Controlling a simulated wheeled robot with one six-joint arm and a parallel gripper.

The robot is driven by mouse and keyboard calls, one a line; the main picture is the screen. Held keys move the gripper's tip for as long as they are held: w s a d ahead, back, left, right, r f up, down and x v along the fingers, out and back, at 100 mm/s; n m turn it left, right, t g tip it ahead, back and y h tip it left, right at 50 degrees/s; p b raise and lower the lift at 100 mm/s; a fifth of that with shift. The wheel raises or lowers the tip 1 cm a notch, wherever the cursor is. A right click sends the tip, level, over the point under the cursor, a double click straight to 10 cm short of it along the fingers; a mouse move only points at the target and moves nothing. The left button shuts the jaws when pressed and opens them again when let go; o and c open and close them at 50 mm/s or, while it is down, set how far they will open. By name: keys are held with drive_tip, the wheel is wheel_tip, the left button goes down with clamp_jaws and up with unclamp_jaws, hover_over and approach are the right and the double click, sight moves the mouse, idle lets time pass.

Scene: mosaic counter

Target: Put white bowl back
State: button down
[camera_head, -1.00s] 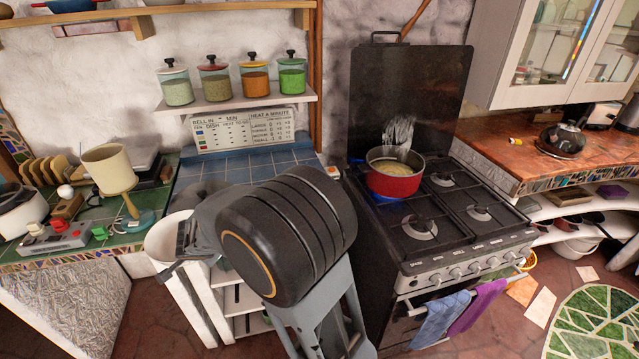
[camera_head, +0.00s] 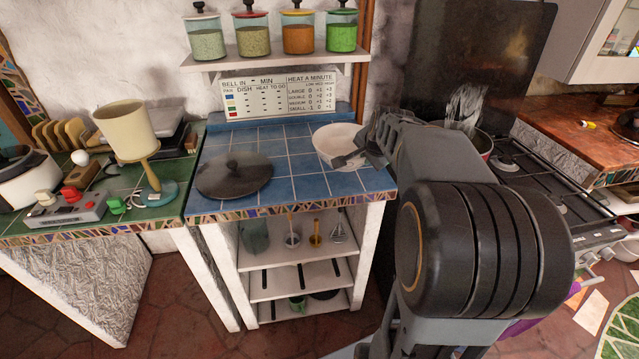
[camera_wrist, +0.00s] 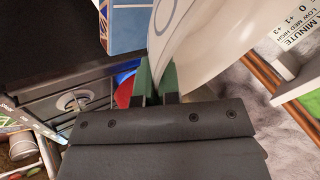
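The white bowl (camera_head: 338,142) is at the right rear of the blue tiled counter (camera_head: 300,182), near the stove side. My gripper (camera_head: 362,150) reaches it from the right and is at its rim. In the wrist view the bowl (camera_wrist: 205,50) is large and close, with its wall between the two green-padded fingers (camera_wrist: 158,82), which are shut on it. I cannot tell whether its base touches the tiles or hangs just above them.
A dark lid (camera_head: 234,176) lies on the left of the tiles. A shelf with several jars (camera_head: 280,52) and a chart (camera_head: 280,95) is behind. The stove (camera_head: 570,195) with a pot is right, partly hidden by my arm. Tiles between lid and bowl are clear.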

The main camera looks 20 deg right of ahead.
drive_tip(key=s+d+r+n+y+b, duration=0.2)
drive_tip(key=s+d+r+n+b, duration=0.1)
drive_tip(key=d+r+b, duration=0.1)
drive_tip(key=n, duration=0.1)
approach(346, 152)
drive_tip(key=shift+w+d+f, duration=0.2)
drive_tip(key=shift+d+f, duration=0.8)
drive_tip(key=shift+f, duration=0.05)
drive_tip(key=w+f, duration=0.1)
drive_tip(key=w+a+f, duration=0.1)
drive_tip(key=f, duration=0.1)
drive_tip(key=w+f, duration=0.1)
drive_tip(key=w, duration=0.1)
drive_tip(key=shift+a+f, duration=0.3)
drive_tip(key=shift+x, duration=0.8)
drive_tip(key=shift+w+a+f+b, duration=0.1)
drive_tip(key=shift+a+f+b, duration=0.05)
drive_tip(key=shift+f, duration=0.7)
drive_tip(key=shift+w+a+f+b, duration=0.1)
drive_tip(key=shift+a+f+b, duration=0.05)
drive_tip(key=shift+f, duration=0.75)
